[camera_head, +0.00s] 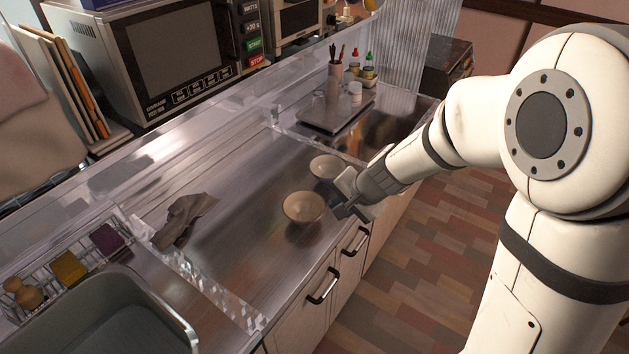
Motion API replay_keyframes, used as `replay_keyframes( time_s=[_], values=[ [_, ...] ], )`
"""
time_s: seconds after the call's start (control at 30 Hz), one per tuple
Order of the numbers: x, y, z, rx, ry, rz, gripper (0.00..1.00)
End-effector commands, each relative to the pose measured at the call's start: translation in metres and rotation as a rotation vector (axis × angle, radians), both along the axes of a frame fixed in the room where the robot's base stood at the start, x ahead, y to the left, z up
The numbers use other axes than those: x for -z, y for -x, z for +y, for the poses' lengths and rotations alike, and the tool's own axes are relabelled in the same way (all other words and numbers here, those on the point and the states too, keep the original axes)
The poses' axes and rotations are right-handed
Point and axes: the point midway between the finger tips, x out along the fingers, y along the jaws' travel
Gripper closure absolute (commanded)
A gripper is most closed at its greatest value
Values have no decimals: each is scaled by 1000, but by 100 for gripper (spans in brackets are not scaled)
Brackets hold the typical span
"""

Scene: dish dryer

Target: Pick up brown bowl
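Two light brown bowls are on the steel counter. The nearer bowl (303,207) stands upright and looks empty. The farther bowl (327,167) is behind it and a little to the right. My gripper (343,203) is just right of the nearer bowl, close to its rim, and low over the counter's front edge. I cannot tell whether it touches either bowl. The fingers are small and dark here, so their opening is unclear.
A grey cloth (184,217) lies on the counter to the left. The sink (120,315) is at the lower left, beside a wire rack with sponges (68,268). A tray (335,117) with cups and bottles stands at the back. A microwave (175,55) is on the shelf. The counter's middle is clear.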

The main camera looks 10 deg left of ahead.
Motion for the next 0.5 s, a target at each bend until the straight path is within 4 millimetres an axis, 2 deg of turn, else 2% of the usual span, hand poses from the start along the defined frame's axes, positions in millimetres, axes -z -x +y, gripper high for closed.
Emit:
replay_keyframes(
  time_s=[0.03, 0.13, 0.5],
  values=[
    [12, -6, 11, 34, -9, 19, 80],
    [28, -14, 25, 97, -21, 39, 80],
    [66, -27, 45, 151, -27, 54, 80]
  ],
)
